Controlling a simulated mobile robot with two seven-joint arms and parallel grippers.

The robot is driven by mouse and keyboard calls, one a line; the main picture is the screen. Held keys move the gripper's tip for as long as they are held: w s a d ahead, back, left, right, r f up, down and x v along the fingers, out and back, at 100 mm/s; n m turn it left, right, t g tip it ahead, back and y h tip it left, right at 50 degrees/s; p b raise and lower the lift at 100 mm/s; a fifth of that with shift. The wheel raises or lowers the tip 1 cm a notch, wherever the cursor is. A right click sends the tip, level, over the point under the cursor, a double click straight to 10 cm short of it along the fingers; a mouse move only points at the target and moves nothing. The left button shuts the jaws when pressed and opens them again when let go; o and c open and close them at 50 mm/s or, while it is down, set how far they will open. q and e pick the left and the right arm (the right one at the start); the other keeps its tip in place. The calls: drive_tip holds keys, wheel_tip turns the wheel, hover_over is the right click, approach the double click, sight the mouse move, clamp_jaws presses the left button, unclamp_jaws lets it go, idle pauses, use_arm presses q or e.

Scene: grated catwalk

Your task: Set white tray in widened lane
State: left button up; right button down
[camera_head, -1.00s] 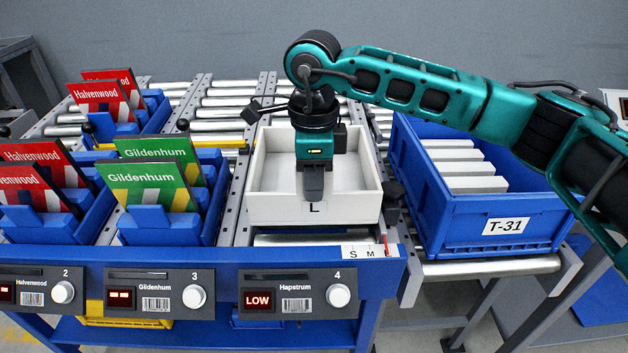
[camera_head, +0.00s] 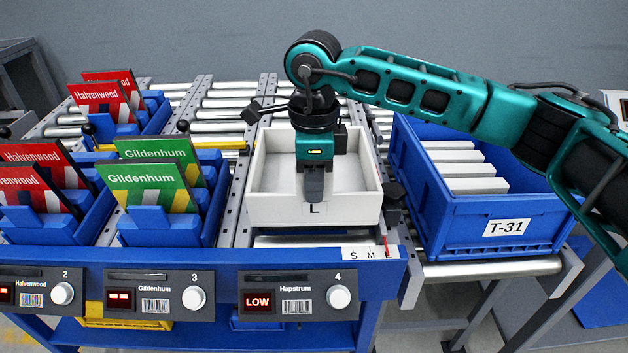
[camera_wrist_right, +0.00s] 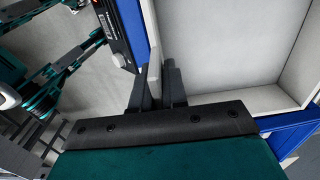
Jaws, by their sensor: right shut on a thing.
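The white tray (camera_head: 265,208), marked L on its front wall, is empty and level in lane 4 between the lane rails. My right gripper (camera_head: 314,192) comes down over the tray's front wall and is shut on it. In the right wrist view the fingers (camera_wrist_right: 158,85) straddle the tray wall (camera_wrist_right: 154,62). I cannot tell whether the tray's underside touches the rollers. The lane's size scale (camera_head: 368,253) reads S, M, L, with a red pointer (camera_head: 386,243) by the L. My left gripper is not identifiable in either view.
A blue crate T-31 (camera_head: 485,246) with white boxes stands close on the right. Blue holders with green Gildenhum packs (camera_head: 150,187) and red Halvenwood packs (camera_head: 30,188) fill lanes to the left. The lane 4 display (camera_head: 257,301) reads LOW. Rollers (camera_head: 232,112) behind are bare.

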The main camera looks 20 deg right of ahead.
sight(314, 221)
drive_tip(key=shift+f, duration=0.1)
drive_tip(key=shift+f+b, duration=1.85)
drive_tip(key=shift+f, duration=0.35)
drive_tip(key=shift+r, duration=0.1)
drive_tip(key=c, duration=1.1)
unclamp_jaws()
drive_tip(key=shift+o, duration=0.3)
drive_tip(key=o, duration=0.4)
drive_tip(key=shift+c, duration=0.2)
